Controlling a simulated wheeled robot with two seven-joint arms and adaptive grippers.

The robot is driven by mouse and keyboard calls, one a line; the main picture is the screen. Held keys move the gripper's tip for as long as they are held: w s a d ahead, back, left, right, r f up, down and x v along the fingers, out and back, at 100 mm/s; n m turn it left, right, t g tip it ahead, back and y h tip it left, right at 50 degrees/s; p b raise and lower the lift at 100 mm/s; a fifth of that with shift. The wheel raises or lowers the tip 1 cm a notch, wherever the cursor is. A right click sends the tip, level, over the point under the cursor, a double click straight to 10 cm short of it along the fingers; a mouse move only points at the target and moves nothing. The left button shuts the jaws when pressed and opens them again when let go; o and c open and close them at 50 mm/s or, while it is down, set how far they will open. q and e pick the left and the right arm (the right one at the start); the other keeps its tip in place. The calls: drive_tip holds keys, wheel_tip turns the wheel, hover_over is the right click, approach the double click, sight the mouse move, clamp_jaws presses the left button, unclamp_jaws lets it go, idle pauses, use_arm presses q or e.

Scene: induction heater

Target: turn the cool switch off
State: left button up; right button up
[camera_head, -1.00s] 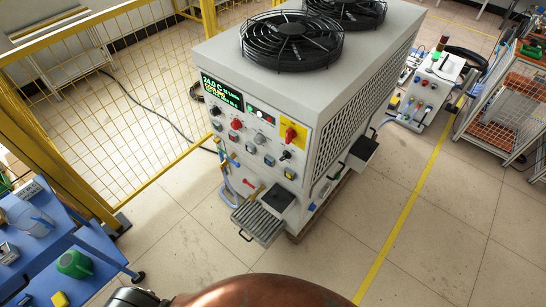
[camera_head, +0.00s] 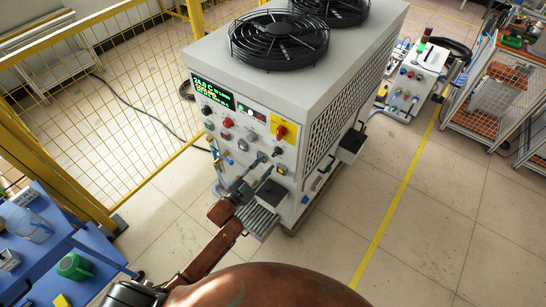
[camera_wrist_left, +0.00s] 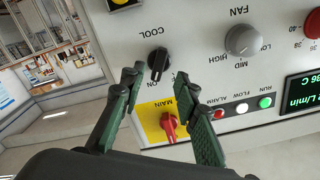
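The cool switch is a black rotary knob (camera_wrist_left: 157,61) on the machine's pale front panel, in the left wrist view, where its labels appear upside down. "COOL" is printed beside it and an "ON" mark is partly hidden near its lower side. In the head view the knob (camera_head: 277,152) is small, below the yellow main-switch plate. My left gripper (camera_wrist_left: 162,92) is open, its green fingers spread apart with the knob just beyond the gap. Contact cannot be told. In the head view my left gripper (camera_head: 255,173) is close to the panel. My right gripper is not in view.
The red main switch (camera_wrist_left: 169,126) on its yellow plate is between and behind my fingers in the wrist view. A grey fan knob (camera_wrist_left: 243,40) and indicator lamps are nearby. A small slatted shelf (camera_head: 260,221) juts out below. A yellow fence (camera_head: 150,140) stands left.

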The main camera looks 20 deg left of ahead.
sight(274, 156)
use_arm(q)
drive_tip(key=x, duration=0.6)
drive_tip(key=shift+w+f, duration=0.1)
clamp_jaws()
idle(0.3)
